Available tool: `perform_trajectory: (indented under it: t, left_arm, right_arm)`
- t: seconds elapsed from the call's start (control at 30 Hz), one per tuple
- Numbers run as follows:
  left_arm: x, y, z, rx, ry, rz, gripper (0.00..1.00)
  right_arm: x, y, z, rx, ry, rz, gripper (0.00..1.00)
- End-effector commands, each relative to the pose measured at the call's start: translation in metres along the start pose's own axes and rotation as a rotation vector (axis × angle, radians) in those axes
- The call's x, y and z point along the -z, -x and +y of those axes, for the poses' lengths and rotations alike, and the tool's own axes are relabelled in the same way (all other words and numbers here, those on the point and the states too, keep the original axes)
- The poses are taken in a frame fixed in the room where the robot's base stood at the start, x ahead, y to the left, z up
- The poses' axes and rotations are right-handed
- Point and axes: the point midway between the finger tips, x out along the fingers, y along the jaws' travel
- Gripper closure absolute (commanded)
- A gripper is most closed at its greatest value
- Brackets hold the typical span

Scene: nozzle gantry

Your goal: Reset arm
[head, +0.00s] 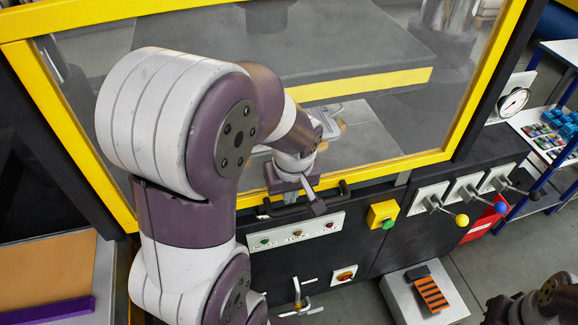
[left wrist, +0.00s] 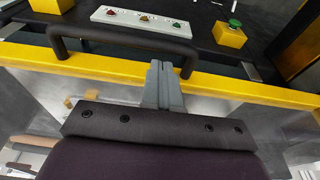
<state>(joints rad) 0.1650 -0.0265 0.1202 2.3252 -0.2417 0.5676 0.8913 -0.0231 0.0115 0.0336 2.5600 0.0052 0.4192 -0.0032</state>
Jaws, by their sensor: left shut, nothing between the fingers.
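My left gripper (head: 316,205) is shut with nothing between its fingers. It is in front of the yellow-framed clear door (head: 400,162), close to the black bar handle (head: 343,187) along the door's lower edge. In the left wrist view the closed grey fingers (left wrist: 164,68) point at the same handle (left wrist: 110,38), and their tips overlap its bar. I cannot tell whether they touch it. My left arm covers much of the door's left side. The right gripper is not in view; only part of my right arm shows at the bottom right.
Below the door are a panel with small buttons (head: 296,232), a yellow box with a green button (head: 383,214) and several levers (head: 462,220). A grey box with an orange-striped block (head: 431,294) stands on the floor. A parts rack (head: 552,130) is at right.

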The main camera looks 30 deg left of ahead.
Motion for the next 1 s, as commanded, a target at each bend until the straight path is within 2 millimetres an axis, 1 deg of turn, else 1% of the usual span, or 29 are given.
perform_trajectory:
  t: [0.03,0.07,0.1,0.2,0.3,0.33,0.4,0.53,0.67,0.73,0.77,0.83,0.87,0.9,0.97,1.0]
  left_arm:
    - [0.013,0.028,0.004,-0.008,0.001,0.011,1.0]
    - [0.011,0.028,0.004,-0.012,0.0,0.016,1.0]
    - [0.01,0.039,0.004,-0.014,-0.001,0.018,1.0]
    - [0.011,0.068,0.005,-0.014,-0.002,0.018,1.0]
    - [0.011,0.091,0.005,-0.014,-0.001,0.019,1.0]
    - [0.012,0.098,0.005,-0.013,-0.002,0.018,1.0]
    - [0.012,0.108,0.005,-0.013,-0.002,0.017,1.0]
    - [0.012,0.115,0.005,-0.012,-0.002,0.017,1.0]
    - [0.012,0.116,0.005,-0.013,-0.004,0.018,1.0]
    - [0.014,0.116,0.008,-0.025,-0.059,0.029,1.0]
    - [0.016,0.115,0.012,-0.044,-0.116,0.044,1.0]
    - [0.011,0.097,0.022,-0.098,-0.318,0.067,1.0]
    - [0.002,0.081,0.026,-0.116,-0.428,0.063,1.0]
    - [-0.013,0.059,0.031,-0.139,-0.573,0.053,1.0]
    - [-0.04,0.03,0.032,-0.157,-0.738,0.022,1.0]
    - [-0.056,0.016,0.029,-0.16,-0.805,-0.003,1.0]
  right_arm:
    - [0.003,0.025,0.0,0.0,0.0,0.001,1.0]
    - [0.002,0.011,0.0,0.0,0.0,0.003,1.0]
    - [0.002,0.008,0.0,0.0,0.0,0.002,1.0]
    - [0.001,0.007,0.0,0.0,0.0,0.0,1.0]
    - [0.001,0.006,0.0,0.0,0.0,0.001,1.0]
    - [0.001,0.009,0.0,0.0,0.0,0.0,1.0]
    - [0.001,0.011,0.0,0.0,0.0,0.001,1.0]
    - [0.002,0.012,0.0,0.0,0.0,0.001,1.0]
    - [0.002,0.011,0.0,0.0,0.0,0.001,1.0]
    - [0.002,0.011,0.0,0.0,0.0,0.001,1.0]
    - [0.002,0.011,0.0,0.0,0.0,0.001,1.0]
    - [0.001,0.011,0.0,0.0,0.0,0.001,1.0]
    - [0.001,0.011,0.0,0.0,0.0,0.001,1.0]
    - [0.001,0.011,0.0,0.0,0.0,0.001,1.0]
    - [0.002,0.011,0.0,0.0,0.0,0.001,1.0]
    - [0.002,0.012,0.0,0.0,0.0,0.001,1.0]
